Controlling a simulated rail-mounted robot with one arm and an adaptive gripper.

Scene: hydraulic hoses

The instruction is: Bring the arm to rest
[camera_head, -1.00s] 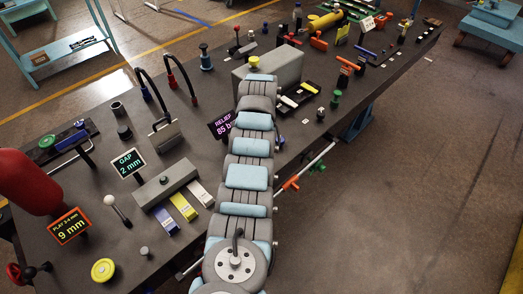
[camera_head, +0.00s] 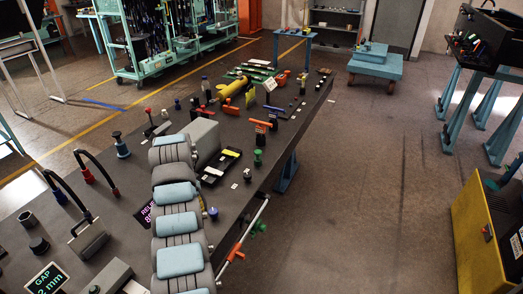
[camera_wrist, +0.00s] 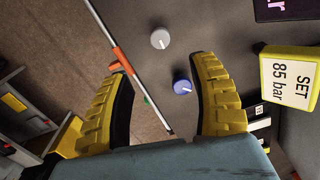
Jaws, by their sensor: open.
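My arm (camera_head: 178,222), grey with pale blue panels, reaches from the bottom of the head view over the dark bench. Its far end is beside a grey block (camera_head: 203,137); my gripper is hidden there behind my own links. In the wrist view my gripper (camera_wrist: 162,68) has its two yellow fingers spread wide, with nothing held between them. Beyond the fingers are a blue knob (camera_wrist: 183,87), a pale grey knob (camera_wrist: 160,39) and a metal rod with an orange sleeve (camera_wrist: 122,60). I cannot tell how far they are from the fingertips.
A yellow block labelled "SET 85 bar" (camera_wrist: 288,80) is right of the fingers. The rod with orange (camera_head: 238,250) runs along the bench's right edge. Hose loops (camera_head: 95,165) stand left of my arm. Floor right of the bench is clear up to a yellow cabinet (camera_head: 480,225).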

